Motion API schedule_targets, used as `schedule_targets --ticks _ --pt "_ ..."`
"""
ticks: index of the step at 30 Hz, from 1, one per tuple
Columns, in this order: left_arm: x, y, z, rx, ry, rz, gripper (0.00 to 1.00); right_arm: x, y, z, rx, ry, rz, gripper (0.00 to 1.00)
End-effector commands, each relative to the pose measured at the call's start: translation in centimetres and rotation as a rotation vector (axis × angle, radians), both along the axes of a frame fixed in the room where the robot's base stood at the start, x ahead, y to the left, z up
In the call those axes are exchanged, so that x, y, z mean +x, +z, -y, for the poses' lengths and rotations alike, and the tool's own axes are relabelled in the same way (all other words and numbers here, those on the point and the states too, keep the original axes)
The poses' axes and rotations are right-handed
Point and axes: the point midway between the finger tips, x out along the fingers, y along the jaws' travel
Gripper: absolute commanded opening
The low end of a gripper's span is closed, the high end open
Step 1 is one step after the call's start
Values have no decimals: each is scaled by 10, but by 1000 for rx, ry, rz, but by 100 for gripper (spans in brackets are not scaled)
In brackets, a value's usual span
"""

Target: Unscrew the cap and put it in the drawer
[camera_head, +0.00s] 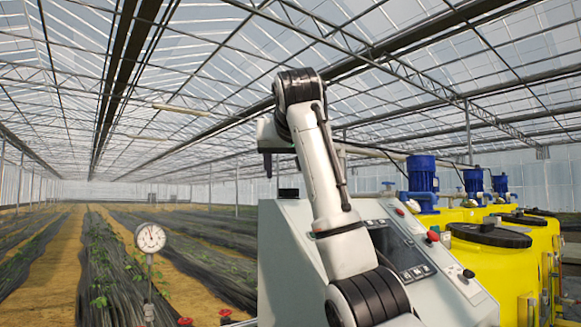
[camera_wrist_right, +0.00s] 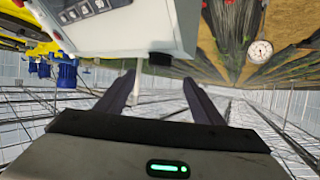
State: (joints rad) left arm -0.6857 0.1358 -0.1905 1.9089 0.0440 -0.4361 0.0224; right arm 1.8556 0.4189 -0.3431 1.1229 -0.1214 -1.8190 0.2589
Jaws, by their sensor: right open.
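A small black round cap-like piece (camera_head: 289,193) sits on the top left edge of the grey control console (camera_head: 285,255). In the right wrist view, which is upside down, a dark piece (camera_wrist_right: 160,59) shows at the console's edge, beyond and between the fingers. My right gripper (camera_head: 268,172) points down, above and a little left of the black piece, and appears apart from it. In the right wrist view my right gripper (camera_wrist_right: 160,82) is open with nothing between its fingers. I cannot make out a drawer. My left gripper is not in view.
Yellow tanks (camera_head: 500,265) with black lids (camera_head: 490,235) and blue pumps (camera_head: 422,175) stand to the right. A pressure gauge (camera_head: 150,238) on a thin post and red knobs (camera_head: 185,321) are at the lower left. The space left of the console top looks free.

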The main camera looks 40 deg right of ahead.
Motion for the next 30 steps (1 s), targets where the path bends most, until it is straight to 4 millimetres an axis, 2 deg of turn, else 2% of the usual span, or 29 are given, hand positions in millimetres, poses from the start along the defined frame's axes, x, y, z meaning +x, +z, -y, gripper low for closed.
schedule_targets --ticks 15,21,29,30 --pt "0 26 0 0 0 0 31 58 -31 51 1 2 -6 62" --pt "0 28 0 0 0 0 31 66 -37 58 1 3 -4 62" --pt "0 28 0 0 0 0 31 67 -38 58 1 4 -3 62" --pt "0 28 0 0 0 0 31 67 -37 58 1 4 -3 55"
